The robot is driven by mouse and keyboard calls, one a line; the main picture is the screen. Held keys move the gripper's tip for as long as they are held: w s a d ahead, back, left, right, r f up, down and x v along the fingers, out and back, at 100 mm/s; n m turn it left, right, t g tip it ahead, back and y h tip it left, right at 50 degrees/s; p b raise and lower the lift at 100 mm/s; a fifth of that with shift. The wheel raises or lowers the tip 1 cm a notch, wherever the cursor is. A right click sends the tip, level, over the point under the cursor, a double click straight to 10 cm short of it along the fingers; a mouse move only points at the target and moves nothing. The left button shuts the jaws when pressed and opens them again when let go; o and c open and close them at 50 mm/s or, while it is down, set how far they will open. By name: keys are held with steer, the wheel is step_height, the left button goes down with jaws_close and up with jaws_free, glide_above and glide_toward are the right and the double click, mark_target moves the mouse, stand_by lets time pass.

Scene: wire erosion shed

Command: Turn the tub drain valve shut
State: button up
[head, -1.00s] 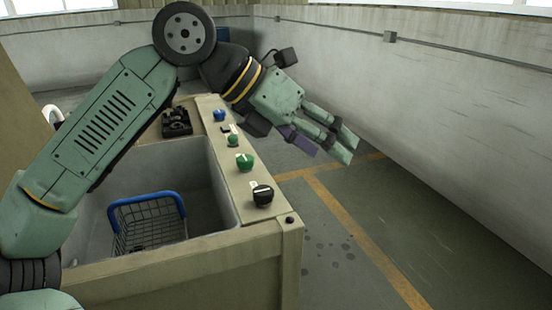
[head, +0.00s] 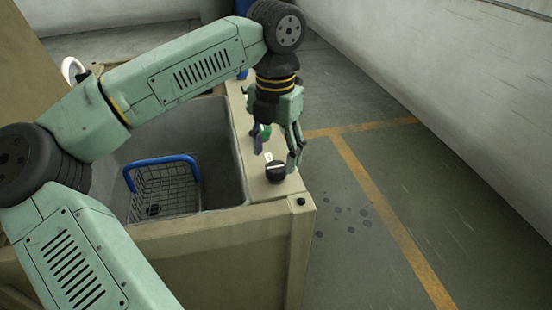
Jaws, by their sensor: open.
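A black knob (head: 275,172) with a white mark on top sits near the front end of the rail along the tub's right side. I see no readable label showing whether it is the drain valve. My gripper (head: 277,157) points down, its fingers apart above and around the back of this knob. I cannot tell whether a finger touches it. A green knob (head: 265,131) behind is mostly hidden by a finger. The grey tub (head: 215,135) lies left of the rail.
A wire basket (head: 165,190) with a blue handle (head: 160,160) stands in the tub. A small dark button (head: 301,201) sits on the rail's front corner. Open floor with yellow lines (head: 390,220) lies to the right, beside a pale wall (head: 450,80).

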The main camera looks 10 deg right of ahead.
mark_target(276, 168)
steer(key=shift+f, duration=1.8)
steer(key=shift+c, duration=0.6)
steer(key=c, duration=1.1)
steer(key=shift+o, duration=0.2)
